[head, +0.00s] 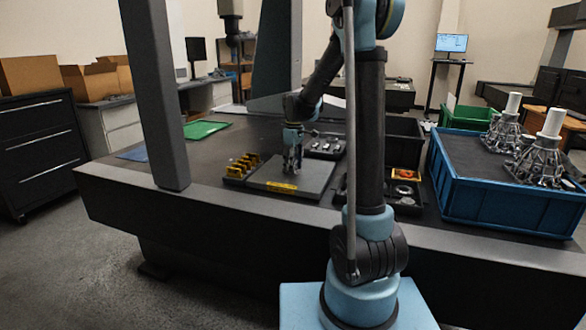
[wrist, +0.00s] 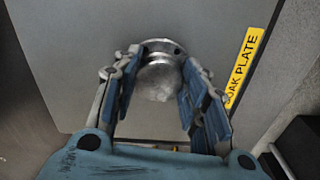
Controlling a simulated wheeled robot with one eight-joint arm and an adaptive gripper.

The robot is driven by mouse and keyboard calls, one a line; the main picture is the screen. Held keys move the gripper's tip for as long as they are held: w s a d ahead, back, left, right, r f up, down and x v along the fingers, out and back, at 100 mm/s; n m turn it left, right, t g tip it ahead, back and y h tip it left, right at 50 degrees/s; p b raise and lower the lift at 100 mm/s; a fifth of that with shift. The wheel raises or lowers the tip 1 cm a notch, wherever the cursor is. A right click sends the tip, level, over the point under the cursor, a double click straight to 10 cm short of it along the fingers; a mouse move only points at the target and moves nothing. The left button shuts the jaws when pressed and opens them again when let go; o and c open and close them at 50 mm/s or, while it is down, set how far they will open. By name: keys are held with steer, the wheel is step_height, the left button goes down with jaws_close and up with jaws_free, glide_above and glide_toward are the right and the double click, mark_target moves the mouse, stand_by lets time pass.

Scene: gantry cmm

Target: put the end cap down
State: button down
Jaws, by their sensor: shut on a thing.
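The end cap (wrist: 158,80) is a round, silvery metal piece in the middle of the wrist view. My gripper (wrist: 160,56) is shut on it, with one blue-grey finger on each side. In the head view my gripper (head: 292,166) points down over the grey soak plate (head: 315,176), and the cap is too small to make out there. The plate fills much of the wrist view (wrist: 80,50), with its yellow "SOAK PLATE" label at the right. I cannot tell whether the cap touches the plate.
A rack of yellow parts (head: 242,167) stands left of the plate. A dark tray of metal parts (head: 325,146) lies behind it. A small tray with an orange piece (head: 405,174) and a blue crate (head: 490,203) are at the right. A grey upright (head: 158,95) stands at the left.

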steer(key=shift+f, duration=0.55)
steer(key=c, duration=1)
jaws_free()
steer(key=shift+o, duration=0.2)
